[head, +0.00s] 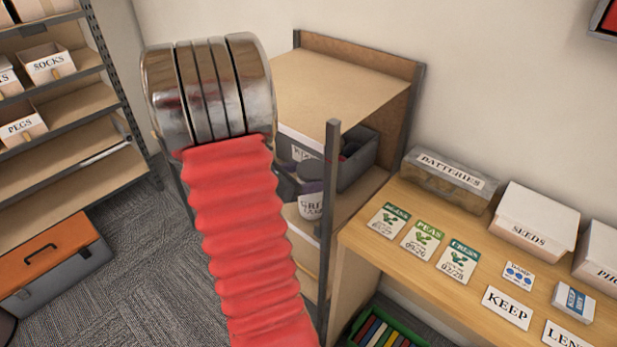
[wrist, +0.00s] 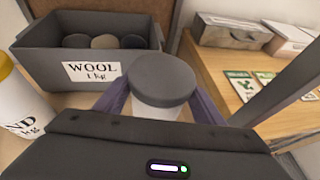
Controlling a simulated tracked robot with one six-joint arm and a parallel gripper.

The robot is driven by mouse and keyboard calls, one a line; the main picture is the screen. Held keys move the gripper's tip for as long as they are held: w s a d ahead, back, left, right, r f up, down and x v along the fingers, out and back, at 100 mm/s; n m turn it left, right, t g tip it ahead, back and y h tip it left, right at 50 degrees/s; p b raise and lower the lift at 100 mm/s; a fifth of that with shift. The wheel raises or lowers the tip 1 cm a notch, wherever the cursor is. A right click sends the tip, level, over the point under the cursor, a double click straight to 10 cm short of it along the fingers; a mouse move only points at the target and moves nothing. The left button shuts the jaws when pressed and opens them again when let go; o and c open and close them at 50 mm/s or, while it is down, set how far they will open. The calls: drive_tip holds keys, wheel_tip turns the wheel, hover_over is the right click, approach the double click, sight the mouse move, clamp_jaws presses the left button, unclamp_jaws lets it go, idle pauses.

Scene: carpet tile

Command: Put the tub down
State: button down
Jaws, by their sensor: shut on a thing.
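A white tub with a dark grey lid (wrist: 160,82) is between the purple fingers of my gripper (wrist: 161,97) in the wrist view. My gripper is shut on it, and the tub looks upright. In the head view the tub (head: 311,206) shows beside the shelf unit's front post, with lettering starting "GRI". My gripper (head: 308,172) is partly hidden there behind my red arm sleeve. The tub is over the shelf board (head: 350,212); I cannot tell whether its base touches it.
A grey bin labelled WOOL (wrist: 40,50) stands behind left of the tub. A white tub with a yellow lid (wrist: 15,105) is at the left. The shelf post (head: 328,230) is close on the right. A wooden bench (head: 390,245) with cards and boxes lies beyond.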

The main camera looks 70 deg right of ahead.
sight(300, 178)
drive_tip(key=shift+d+r, duration=0.1)
drive_tip(key=shift+d, duration=0.05)
drive_tip(key=shift+s+d, duration=0.95)
drive_tip(key=shift+d, duration=0.3)
drive_tip(key=shift+f, duration=0.75)
drive_tip(key=shift+c, duration=2.4)
unclamp_jaws()
drive_tip(key=shift+f, duration=0.2)
drive_tip(key=shift+r, duration=0.15)
drive_tip(key=v, duration=1.2)
